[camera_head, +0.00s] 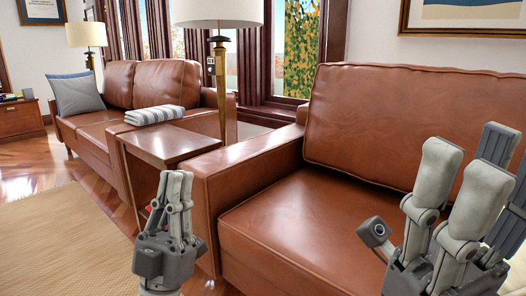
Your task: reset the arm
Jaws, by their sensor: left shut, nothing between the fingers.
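My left gripper (178,178) stands upright at the lower middle, in front of the wooden side table and the near sofa's arm. Its fingers are together and hold nothing. My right gripper (468,165) is large at the lower right, in front of the near sofa's seat and back. Its fingers point up and stand apart, with nothing seen between them. Its lower part is cut off by the frame edge.
A brown leather sofa (290,215) fills the right side. A wooden side table (160,144) and a floor lamp (221,85) stand beside it. Another sofa (105,125) is farther back. The beige rug (65,240) at left is clear.

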